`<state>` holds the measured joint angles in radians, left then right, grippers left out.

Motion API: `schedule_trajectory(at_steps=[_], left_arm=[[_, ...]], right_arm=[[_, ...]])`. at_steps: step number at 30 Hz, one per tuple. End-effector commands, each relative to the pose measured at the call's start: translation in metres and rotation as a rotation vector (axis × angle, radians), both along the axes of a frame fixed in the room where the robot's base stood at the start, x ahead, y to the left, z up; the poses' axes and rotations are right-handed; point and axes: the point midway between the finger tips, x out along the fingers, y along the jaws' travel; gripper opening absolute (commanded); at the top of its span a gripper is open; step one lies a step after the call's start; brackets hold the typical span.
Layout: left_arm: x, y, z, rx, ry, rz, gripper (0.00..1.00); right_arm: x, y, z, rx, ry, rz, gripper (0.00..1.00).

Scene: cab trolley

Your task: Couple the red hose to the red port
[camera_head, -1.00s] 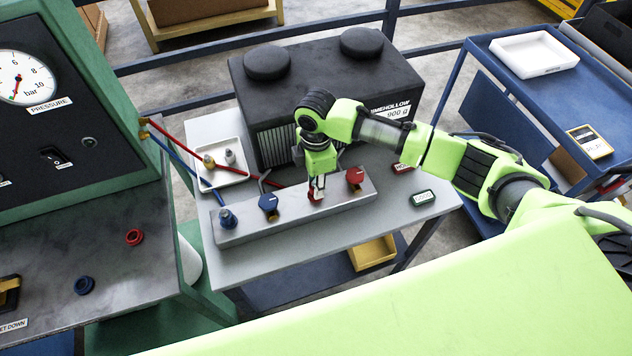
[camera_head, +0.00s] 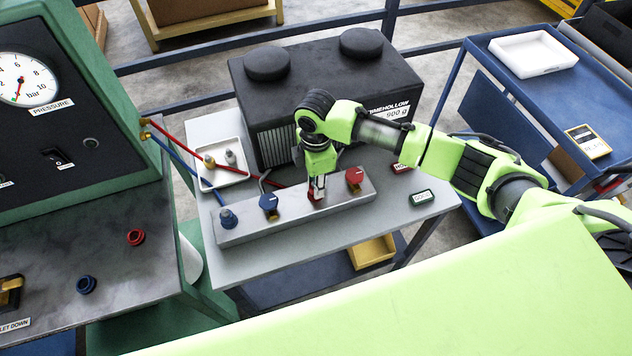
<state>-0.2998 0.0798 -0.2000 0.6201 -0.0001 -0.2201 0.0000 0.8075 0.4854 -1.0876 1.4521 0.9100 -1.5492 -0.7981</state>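The grey manifold block (camera_head: 240,234) lies on the light grey table. The red hose (camera_head: 200,158) runs from the panel on the left, behind the block, toward my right gripper (camera_head: 316,192). That gripper points down at the top of the block between a blue knob (camera_head: 268,202) and a red knob (camera_head: 354,176). Its fingers are close together around a small red piece (camera_head: 314,197), apparently the hose's end coupling. The red port is hidden beneath it, so I cannot tell whether the coupling is seated. My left gripper is not in view.
The blue hose (camera_head: 182,164) reaches a blue fitting (camera_head: 227,217) at the block's left end. A white tray (camera_head: 222,180) with small fittings and a black machine (camera_head: 310,85) stand behind. Red (camera_head: 135,237) and blue (camera_head: 86,284) caps lie on the left bench.

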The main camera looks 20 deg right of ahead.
Motion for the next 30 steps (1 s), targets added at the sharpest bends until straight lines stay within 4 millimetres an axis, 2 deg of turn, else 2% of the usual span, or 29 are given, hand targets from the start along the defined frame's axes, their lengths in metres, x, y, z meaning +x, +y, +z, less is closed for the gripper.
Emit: schedule_trajectory(at_steps=[10, 30], left_arm=[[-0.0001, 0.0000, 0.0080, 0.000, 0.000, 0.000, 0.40], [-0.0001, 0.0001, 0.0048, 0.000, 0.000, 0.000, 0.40]], right_arm=[[0.0003, 0.0004, 0.0014, 0.001, 0.000, 0.000, 0.00], [0.0004, 0.0003, -0.0053, 0.001, -0.001, 0.000, 0.00]])
